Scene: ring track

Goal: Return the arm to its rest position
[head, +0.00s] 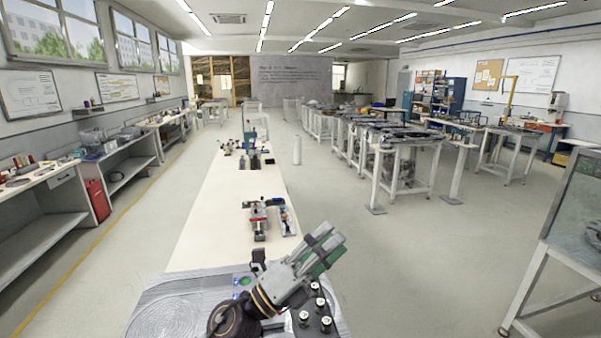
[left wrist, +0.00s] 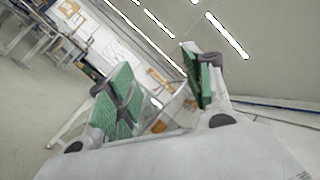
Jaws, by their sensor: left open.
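My left gripper (head: 325,245) shows at the bottom centre of the head view, raised and pointing up and to the right, past the near end of the long white table (head: 215,222). Its jaws are open and nothing is between them. In the left wrist view the two green-padded fingers (left wrist: 160,88) stand apart, with the ceiling and room behind them. My right gripper is not in view.
Red and grey devices (head: 259,218) stand on the table beyond my gripper. More equipment stands at its far end. A grey ridged surface (head: 175,298) and a dark plate with several metal knobs (head: 304,318) lie close below.

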